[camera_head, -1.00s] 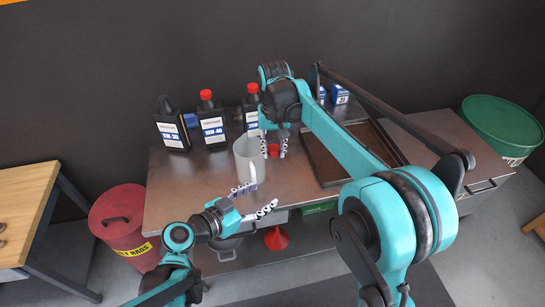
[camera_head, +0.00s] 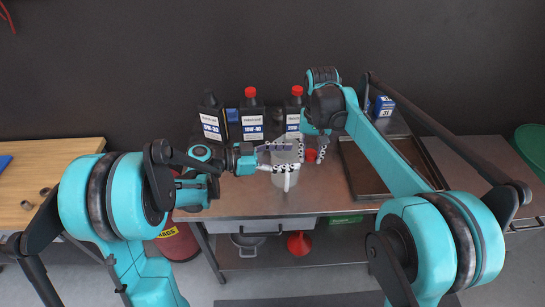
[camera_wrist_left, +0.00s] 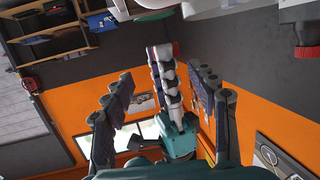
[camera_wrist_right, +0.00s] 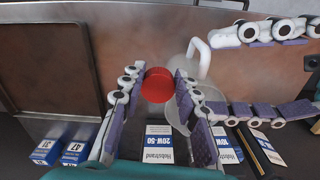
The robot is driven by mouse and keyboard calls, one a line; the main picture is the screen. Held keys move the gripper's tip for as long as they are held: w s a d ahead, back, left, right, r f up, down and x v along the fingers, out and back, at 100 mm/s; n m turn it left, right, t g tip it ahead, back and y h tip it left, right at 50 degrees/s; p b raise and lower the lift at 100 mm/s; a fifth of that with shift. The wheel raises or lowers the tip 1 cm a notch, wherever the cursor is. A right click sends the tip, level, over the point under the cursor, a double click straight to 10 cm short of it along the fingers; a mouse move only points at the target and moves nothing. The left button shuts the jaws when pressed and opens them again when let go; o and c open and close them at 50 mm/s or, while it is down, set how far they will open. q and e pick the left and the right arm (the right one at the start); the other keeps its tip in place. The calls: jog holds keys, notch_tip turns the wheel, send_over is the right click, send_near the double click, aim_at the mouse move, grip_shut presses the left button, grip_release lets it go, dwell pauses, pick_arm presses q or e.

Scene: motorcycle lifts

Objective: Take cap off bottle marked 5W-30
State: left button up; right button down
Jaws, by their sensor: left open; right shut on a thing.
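The black bottle marked 5W-30 (camera_head: 210,122) stands upright at the back left of the metal bench; its top looks dark, with no red cap on it. My right gripper (camera_head: 315,150) is shut on a red cap (camera_head: 311,156), low over the bench to the right of a translucent jug (camera_head: 287,160). In the right wrist view the red cap (camera_wrist_right: 157,85) sits between the fingertips. My left gripper (camera_head: 275,158) is open, its fingers at the jug; contact is unclear. The left wrist view shows its spread fingers (camera_wrist_left: 170,90).
Bottles marked 10W-40 (camera_head: 251,120) and 20W-50 (camera_head: 293,115) wear red caps beside the 5W-30 bottle. A shallow brown tray (camera_head: 350,180) lies right of my right gripper. A small blue-and-white box (camera_head: 384,106) stands behind it. A red funnel (camera_head: 299,243) is below the bench.

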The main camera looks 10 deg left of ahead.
aim_at(311, 157)
pick_arm(q)
jog(key=x, duration=0.6)
jog(key=shift+s, duration=0.1)
jog(key=c, duration=1.2)
jog(key=shift+s+d, duration=0.1)
pick_arm(e)
jog(key=c, duration=1)
grip_release()
jog(key=shift+w, duration=0.1)
jog(key=shift+c, duration=0.2)
pick_arm(q)
jog(key=shift+f, duration=0.1)
pick_arm(e)
jog(key=shift+a, duration=0.1)
